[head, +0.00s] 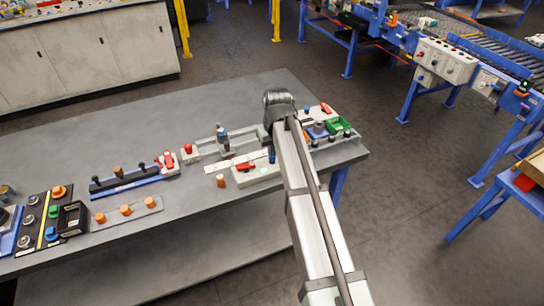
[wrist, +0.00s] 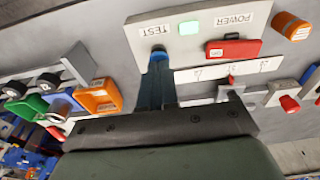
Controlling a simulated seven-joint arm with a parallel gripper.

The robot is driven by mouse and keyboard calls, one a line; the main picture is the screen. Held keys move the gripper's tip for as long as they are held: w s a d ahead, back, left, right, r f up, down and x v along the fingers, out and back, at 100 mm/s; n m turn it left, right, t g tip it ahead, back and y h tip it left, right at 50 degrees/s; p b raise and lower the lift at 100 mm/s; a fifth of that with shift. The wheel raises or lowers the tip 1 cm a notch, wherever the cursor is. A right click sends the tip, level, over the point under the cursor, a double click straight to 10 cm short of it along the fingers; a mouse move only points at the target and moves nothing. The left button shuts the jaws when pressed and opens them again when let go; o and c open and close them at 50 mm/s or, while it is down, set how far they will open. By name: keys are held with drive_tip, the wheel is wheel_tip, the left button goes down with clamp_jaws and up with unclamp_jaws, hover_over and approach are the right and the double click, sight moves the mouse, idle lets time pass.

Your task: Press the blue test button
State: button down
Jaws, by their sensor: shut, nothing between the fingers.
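The blue test button (wrist: 158,55) sits on a white panel (wrist: 135,32) beside an upside-down "TEST" label in the wrist view. My gripper (wrist: 159,68) is shut and empty. Its fingertips overlap the button's near side and hide part of it; I cannot tell whether they touch it. A small green light (wrist: 189,27) glows on the same panel, with a red switch (wrist: 233,48) under the "POWER" label. In the head view, the white panel (head: 243,180) lies on the grey bench left of my arm, and the blue button (head: 271,154) stands at its right end.
An orange knob (wrist: 292,25) stands off the panel's right end. An orange bin (wrist: 100,97) and a green bin (wrist: 27,106) lie to the left in the wrist view. The bench's right edge is close. Bare bench (head: 200,118) lies behind the fixtures.

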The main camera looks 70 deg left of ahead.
drive_tip(key=shift+r, duration=0.15)
wheel_tip(320, 180, up, 7)
idle(0.9)
idle(0.4)
